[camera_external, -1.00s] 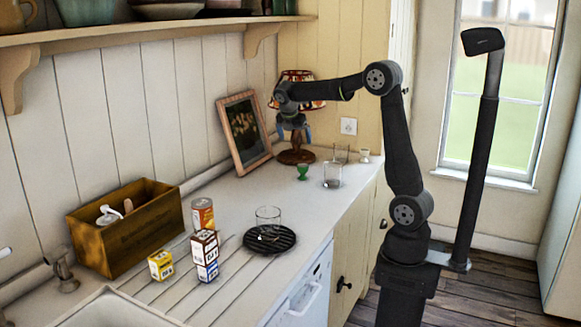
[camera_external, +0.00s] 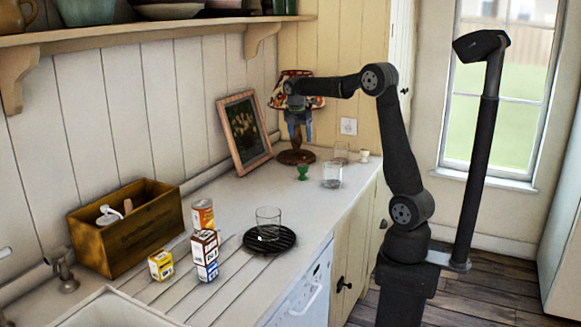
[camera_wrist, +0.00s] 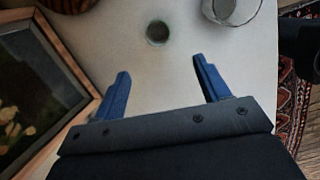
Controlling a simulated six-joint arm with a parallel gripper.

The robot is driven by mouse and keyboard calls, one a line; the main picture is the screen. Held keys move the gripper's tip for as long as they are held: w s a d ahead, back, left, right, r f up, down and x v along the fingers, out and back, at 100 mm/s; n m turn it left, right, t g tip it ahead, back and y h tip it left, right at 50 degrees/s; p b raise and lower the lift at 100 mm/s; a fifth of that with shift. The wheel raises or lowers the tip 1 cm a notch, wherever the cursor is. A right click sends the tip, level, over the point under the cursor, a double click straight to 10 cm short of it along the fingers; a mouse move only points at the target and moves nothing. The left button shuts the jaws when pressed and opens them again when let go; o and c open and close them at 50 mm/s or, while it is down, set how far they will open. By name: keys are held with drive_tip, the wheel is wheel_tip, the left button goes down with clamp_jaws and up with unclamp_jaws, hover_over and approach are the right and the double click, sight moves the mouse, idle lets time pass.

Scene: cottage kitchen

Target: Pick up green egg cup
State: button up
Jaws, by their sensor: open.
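The green egg cup (camera_external: 303,172) stands upright on the white counter, between the lamp base and a clear glass. In the wrist view the egg cup (camera_wrist: 158,33) is seen from above, as a small dark green circle beyond the fingertips and about midway between them. My gripper (camera_wrist: 161,80) has its two blue fingers spread apart with nothing between them. In the external view my gripper (camera_external: 298,132) points down above the counter in front of the lamp, higher than the egg cup and apart from it.
A clear glass (camera_external: 332,175) stands right of the egg cup; it also shows in the wrist view (camera_wrist: 230,8). Another glass (camera_external: 341,151) and a white egg cup (camera_external: 363,156) stand behind. The lamp (camera_external: 297,157) and picture frame (camera_external: 245,130) are close by.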

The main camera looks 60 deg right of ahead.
drive_tip(key=d, duration=0.1)
approach(303, 169)
drive_tip(key=shift+y, duration=0.4)
drive_tip(key=d+f, duration=0.2)
drive_tip(key=f, duration=0.1)
drive_tip(key=d+f, duration=0.1)
drive_tip(key=f, duration=0.1)
drive_tip(key=shift+w+d+f, duration=0.15)
drive_tip(key=shift+w+d, duration=0.15)
drive_tip(key=shift+d, duration=0.05)
drive_tip(key=shift+d+f, duration=0.15)
drive_tip(key=shift+f, duration=1.3)
drive_tip(key=shift+d+f, duration=0.15)
drive_tip(key=shift+f, duration=1.3)
drive_tip(key=c, duration=1.1)
